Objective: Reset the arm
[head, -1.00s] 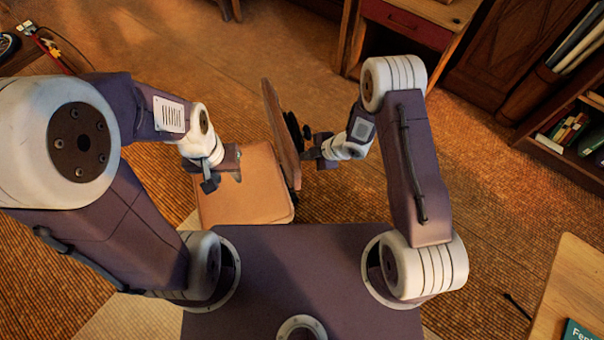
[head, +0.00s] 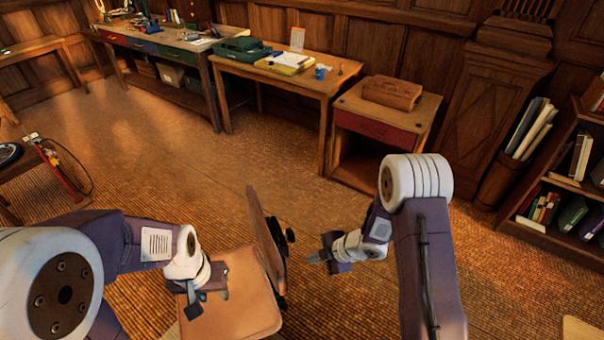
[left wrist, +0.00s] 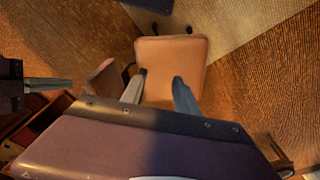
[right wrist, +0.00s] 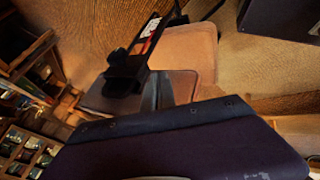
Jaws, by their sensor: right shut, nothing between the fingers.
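My left gripper (head: 193,300) is over the tan seat of a chair (head: 238,300). Its two fingers stand apart with nothing between them in the left wrist view (left wrist: 158,92), where the chair seat (left wrist: 172,60) shows beyond them. My right gripper (head: 312,258) is to the right of the chair's upright backrest (head: 264,238), with a gap between them. In the right wrist view its fingers (right wrist: 160,88) are together and empty, and the chair's backrest and dark bracket (right wrist: 125,75) show beyond. Both arms are bent forward.
A wooden table with a yellow item (head: 285,65), a red-drawer cabinet (head: 375,128) with a brown case (head: 392,92), and a workbench (head: 165,45) stand along the back wall. A bookshelf (head: 560,195) is at right. The carpet (head: 150,130) between is open.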

